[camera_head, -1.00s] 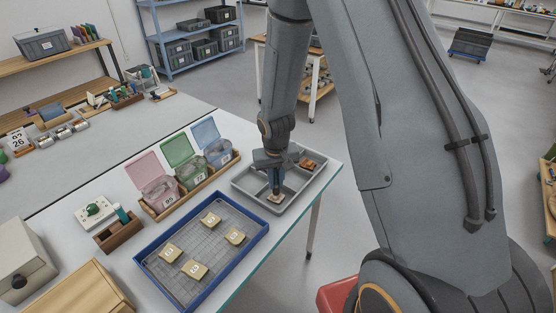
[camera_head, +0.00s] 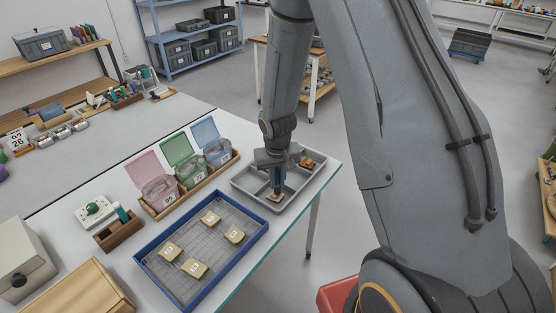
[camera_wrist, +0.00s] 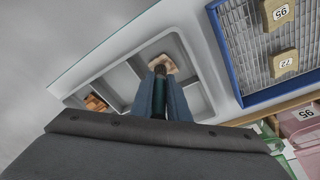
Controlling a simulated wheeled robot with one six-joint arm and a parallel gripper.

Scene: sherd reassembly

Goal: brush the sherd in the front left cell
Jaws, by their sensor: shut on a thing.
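The grey divided tray (camera_head: 236,184) stands at the right end of the white table. A tan sherd (camera_head: 275,197) lies in its front cell, below my gripper, and also shows in the wrist view (camera_wrist: 168,64). My gripper (camera_head: 275,181) points down into that cell, shut on a brush. The brush (camera_wrist: 159,92) has a teal handle and a dark tip in the wrist view. Its tip is over the sherd and seems to touch it, covering part of it. A second, orange-brown sherd (camera_head: 307,162) lies in a back cell, also in the wrist view (camera_wrist: 95,103).
A blue-rimmed tray (camera_head: 233,273) with several numbered tan pieces lies left of the grey tray. Behind it a wooden rack holds pink (camera_head: 160,190), green (camera_head: 188,171) and blue (camera_head: 217,154) lidded bins. The table's edge runs close by the grey tray.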

